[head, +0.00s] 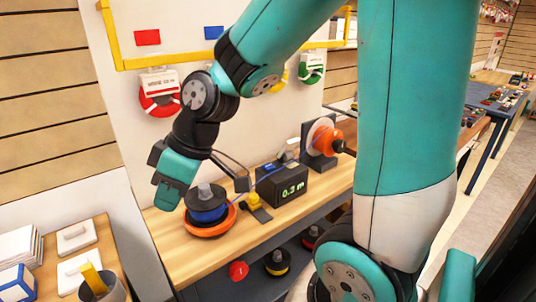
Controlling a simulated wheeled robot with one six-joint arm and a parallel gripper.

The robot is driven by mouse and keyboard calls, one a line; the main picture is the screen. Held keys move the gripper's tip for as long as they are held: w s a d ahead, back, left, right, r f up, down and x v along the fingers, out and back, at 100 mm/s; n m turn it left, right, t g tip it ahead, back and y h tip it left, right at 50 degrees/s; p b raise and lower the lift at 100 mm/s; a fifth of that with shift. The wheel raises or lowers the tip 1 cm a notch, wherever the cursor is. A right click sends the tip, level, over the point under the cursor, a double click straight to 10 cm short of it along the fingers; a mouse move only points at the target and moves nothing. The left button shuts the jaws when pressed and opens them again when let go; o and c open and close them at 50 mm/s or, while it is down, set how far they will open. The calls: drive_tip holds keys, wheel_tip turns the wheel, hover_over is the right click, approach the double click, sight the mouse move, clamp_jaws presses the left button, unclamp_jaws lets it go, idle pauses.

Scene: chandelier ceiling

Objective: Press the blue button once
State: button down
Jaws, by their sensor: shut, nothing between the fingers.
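A small blue patch (268,169), too small to make out clearly but possibly the blue button, shows at the upper left of a dark box (283,187) on the wooden bench. My gripper (168,203) points down at the left of the bench, shut and empty. It is left of the box and apart from it, beside a blue spool (208,208) with a grey top. My fingertips are small in the picture and hard to make out.
The spool stands on an orange disc (213,229), between my gripper and the box. A yellow piece (254,200) sits just in front of the box. An orange reel (325,140) stands behind it. The bench's front left is clear.

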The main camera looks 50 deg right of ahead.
drive_tip(key=w+d+r+t+p, duration=0.2)
drive_tip(key=w+d+t+p, duration=0.15)
drive_tip(key=w+d, duration=0.55)
drive_tip(key=s+d+f+t+h+p, duration=0.1)
drive_tip(key=d+h+p, duration=0.1)
drive_tip(key=d, duration=1.1)
drive_tip(key=d+f+t+h+p, duration=0.2)
drive_tip(key=d+h+p, duration=0.1)
drive_tip(key=d, duration=1)
drive_tip(key=shift+s+f+n+p, duration=0.3)
drive_tip(key=shift+s+p, duration=0.1)
drive_tip(key=shift+p, duration=0.1)
drive_tip(key=b, duration=0.5)
hover_over(268, 166)
wheel_tip(268, 166, down, 8)
drive_tip(key=shift+r, duration=0.1)
drive_tip(key=shift+f, duration=0.5)
drive_tip(key=shift+f+b, duration=0.2)
drive_tip(key=shift+b, duration=0.3)
drive_tip(key=shift+f+b, duration=0.25)
drive_tip(key=shift+b, duration=0.25)
